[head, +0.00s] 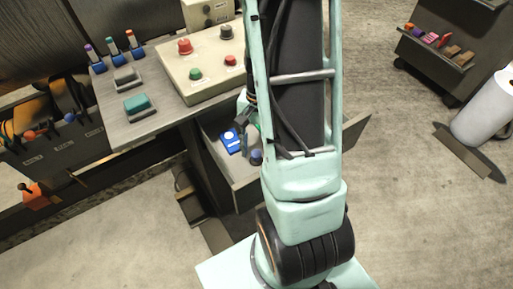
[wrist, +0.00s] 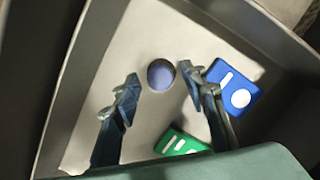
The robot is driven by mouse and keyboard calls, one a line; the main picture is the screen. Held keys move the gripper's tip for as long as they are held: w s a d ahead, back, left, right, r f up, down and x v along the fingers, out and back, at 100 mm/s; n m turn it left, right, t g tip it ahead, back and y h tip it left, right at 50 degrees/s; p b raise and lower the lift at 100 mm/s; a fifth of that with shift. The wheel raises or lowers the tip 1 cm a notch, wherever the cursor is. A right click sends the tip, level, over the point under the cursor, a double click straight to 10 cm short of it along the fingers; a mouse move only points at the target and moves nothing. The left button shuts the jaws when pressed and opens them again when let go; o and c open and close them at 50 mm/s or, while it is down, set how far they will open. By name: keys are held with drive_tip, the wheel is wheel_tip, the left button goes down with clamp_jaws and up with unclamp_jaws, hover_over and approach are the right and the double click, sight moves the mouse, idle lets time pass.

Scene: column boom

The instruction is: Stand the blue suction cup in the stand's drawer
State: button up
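The stand's drawer (head: 246,182) is pulled out below the stand's top. The blue suction cup (head: 256,157) is inside it, close beside my arm. In the wrist view the cup (wrist: 161,75) shows as a dark blue round shape on the pale drawer floor (wrist: 134,52), seen from above, and looks upright. My gripper (wrist: 158,80) is open, with its two fingers apart on either side of the cup in the picture. A gap shows between each fingertip and the cup. My arm hides part of the drawer in the head view.
A blue card (wrist: 238,92) and a green card (wrist: 182,143) lie in the drawer near my fingers. The drawer wall (wrist: 85,75) rises at the left. A button box (head: 205,62) and a teal block (head: 138,105) sit on the stand's top.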

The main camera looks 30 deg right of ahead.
wheel_tip(320, 180, up, 12)
drive_tip(key=w+d+p, duration=0.1)
drive_tip(key=p, duration=0.1)
drive_tip(key=shift+w+d+p, duration=0.25)
drive_tip(key=shift+w+p, duration=0.1)
idle(0.4)
